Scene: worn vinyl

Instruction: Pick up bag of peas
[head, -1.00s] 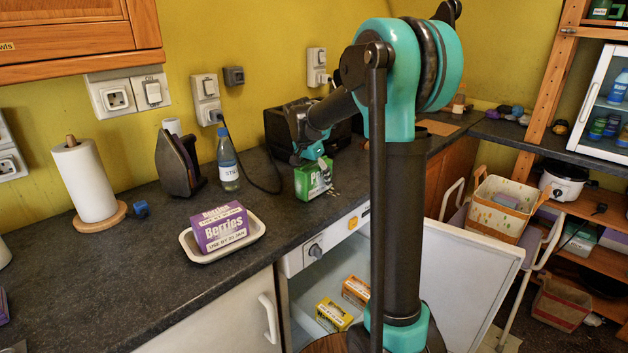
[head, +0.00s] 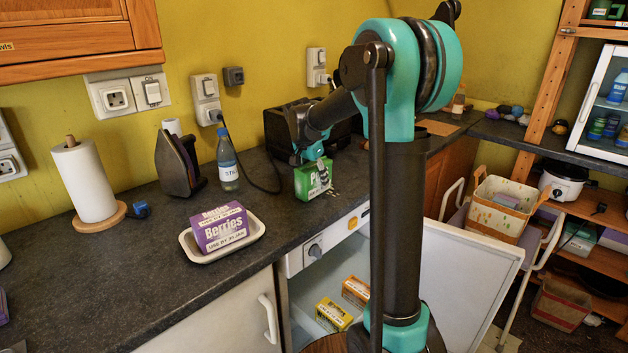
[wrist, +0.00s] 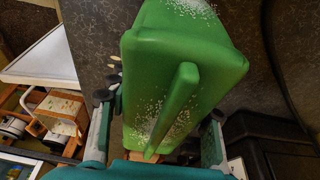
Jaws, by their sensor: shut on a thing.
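The bag of peas is a green, box-like pack with pale print. In the head view the bag of peas (head: 309,181) is at the counter's front edge, above the open fridge. In the wrist view the bag of peas (wrist: 182,75) fills the middle, with frost specks and a raised seam facing me. My gripper (head: 318,163) has come down from above, and in the wrist view its fingers (wrist: 160,125) are on both sides of the bag. It is shut on the bag. I cannot tell whether the bag's bottom touches the counter.
A purple Berries pack stands in a white tray (head: 262,226) on the counter. A blue-capped bottle (head: 228,165), an iron (head: 178,165) and a paper towel roll (head: 88,182) stand behind. The fridge door (head: 465,280) is open, with yellow and orange boxes inside. A black appliance (head: 290,128) is close behind the gripper.

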